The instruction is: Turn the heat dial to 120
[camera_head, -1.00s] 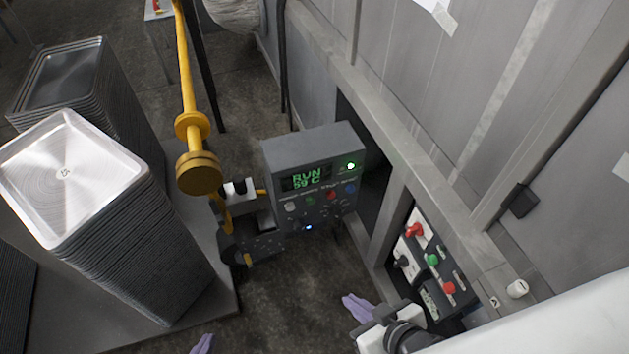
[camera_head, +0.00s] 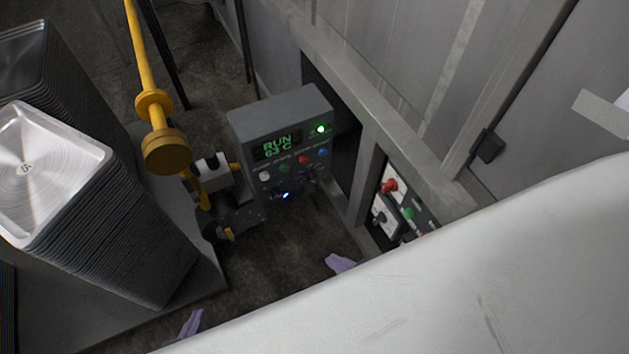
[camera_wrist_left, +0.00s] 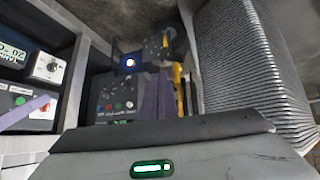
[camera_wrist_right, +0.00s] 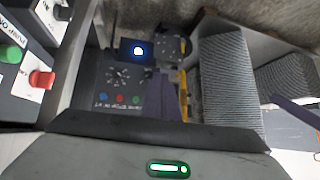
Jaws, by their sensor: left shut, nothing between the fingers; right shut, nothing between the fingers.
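A grey control box (camera_head: 280,110) reads RUN 63 C. A panel with red and green buttons (camera_head: 388,186) is in the wall right of it. Tall tray stacks (camera_head: 110,250) stand left. A large white shape (camera_head: 450,280) blocks the lower right.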

